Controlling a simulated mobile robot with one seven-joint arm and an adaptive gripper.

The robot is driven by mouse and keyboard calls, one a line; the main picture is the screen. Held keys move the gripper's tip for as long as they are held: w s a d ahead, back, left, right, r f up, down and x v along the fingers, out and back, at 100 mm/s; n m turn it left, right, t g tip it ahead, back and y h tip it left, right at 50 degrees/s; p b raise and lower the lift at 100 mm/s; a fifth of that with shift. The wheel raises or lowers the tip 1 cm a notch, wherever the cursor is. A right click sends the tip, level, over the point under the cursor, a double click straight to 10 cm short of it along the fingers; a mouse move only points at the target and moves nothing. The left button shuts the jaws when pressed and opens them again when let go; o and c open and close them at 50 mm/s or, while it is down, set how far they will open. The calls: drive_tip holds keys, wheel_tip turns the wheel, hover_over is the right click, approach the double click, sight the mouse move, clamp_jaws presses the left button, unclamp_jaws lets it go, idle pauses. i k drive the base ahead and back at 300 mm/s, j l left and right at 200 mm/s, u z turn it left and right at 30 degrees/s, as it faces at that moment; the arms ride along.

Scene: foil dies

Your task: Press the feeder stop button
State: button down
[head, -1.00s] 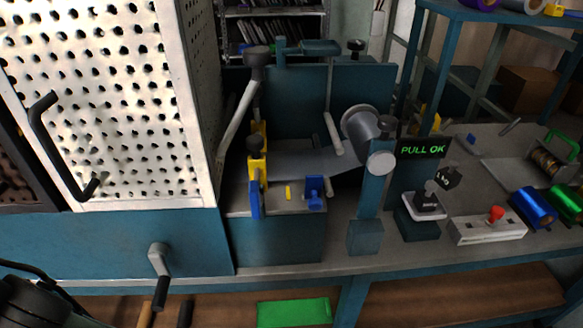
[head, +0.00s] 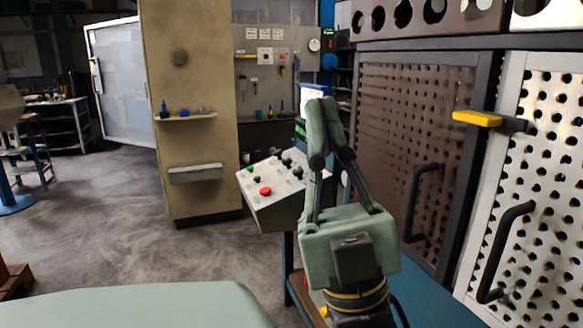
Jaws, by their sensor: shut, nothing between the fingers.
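A sloped grey control panel (head: 258,208) stands near the middle of the head view. A red button (head: 265,191) sits on its face at the lower left, with several black knobs or buttons higher up and to the right. Any labels are too small to read, so I cannot tell which control is named feeder stop. My gripper (head: 322,106) is to the right of the red button, in front of the panel's right part, which it hides. Its fingers point up, shut and empty. It looks apart from the red button.
A brown perforated guard door (head: 390,150) and a white perforated door (head: 520,180) with dark handles stand close on the right. A yellow handle (head: 477,118) juts out there. A tan pillar (head: 195,100) with small shelves rises behind the panel. Open floor (head: 100,220) lies to the left.

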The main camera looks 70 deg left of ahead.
sight(265, 191)
drive_tip(key=u, duration=1.95)
